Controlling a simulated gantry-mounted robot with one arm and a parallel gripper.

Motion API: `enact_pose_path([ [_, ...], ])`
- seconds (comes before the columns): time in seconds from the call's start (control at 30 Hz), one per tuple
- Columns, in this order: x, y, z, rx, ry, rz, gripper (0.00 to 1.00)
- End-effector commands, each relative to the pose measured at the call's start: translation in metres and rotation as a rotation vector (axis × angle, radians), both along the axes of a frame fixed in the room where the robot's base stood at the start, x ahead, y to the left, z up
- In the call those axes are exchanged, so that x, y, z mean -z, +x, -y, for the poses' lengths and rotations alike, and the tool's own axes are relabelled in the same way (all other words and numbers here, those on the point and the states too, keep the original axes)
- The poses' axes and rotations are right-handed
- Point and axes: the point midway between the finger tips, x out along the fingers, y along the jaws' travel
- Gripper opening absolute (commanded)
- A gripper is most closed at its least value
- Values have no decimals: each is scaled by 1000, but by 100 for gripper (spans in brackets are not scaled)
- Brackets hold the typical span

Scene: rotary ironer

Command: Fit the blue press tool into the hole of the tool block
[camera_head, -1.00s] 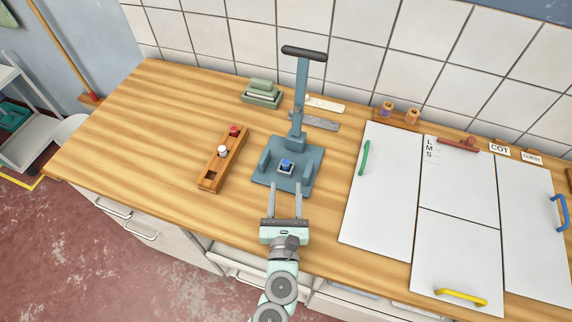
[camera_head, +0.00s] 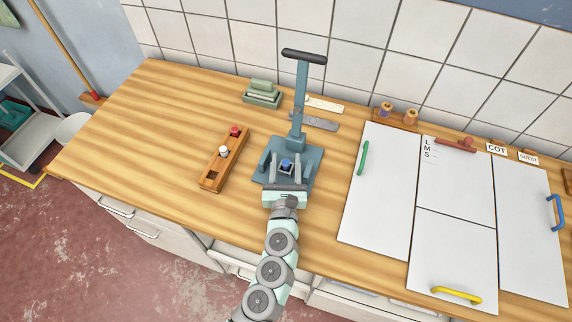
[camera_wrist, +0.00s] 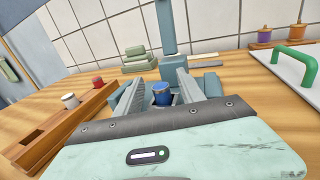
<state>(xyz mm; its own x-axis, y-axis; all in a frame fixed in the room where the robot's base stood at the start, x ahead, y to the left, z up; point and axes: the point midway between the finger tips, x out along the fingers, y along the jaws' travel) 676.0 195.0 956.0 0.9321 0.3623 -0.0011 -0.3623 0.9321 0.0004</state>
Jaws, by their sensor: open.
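The blue press tool (camera_head: 286,162) stands upright in a pale seat on the grey-blue press base. My gripper (camera_head: 286,160) is open, its two fingers reaching forward on either side of the blue tool. In the wrist view the blue tool (camera_wrist: 162,92) shows between the fingers, with a visible gap to each. Its lower part is partly hidden by my gripper. The wooden tool block (camera_head: 226,162) lies to the left, with a red tool (camera_head: 234,131) at its far end, a white tool (camera_head: 223,151) in the middle, and an empty square hole (camera_head: 211,176) at its near end.
The press's column and dark handle (camera_head: 304,55) rise behind the blue tool. Raised side blocks flank the seat. Bare worktop lies between the press and the tool block.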

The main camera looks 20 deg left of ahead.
Motion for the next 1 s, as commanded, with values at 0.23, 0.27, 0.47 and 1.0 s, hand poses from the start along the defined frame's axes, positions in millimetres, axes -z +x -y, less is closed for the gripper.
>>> enact_pose_path([
  [0.23, 0, 0, 0, 0, 0, 1, 32],
  [0.27, 0, 0, 0, 0, 0, 1, 30],
  [0.47, -1, 0, 0, 0, 0, 1, 13],
  [1.0, -1, 0, 0, 1, 0, 1, 0],
])
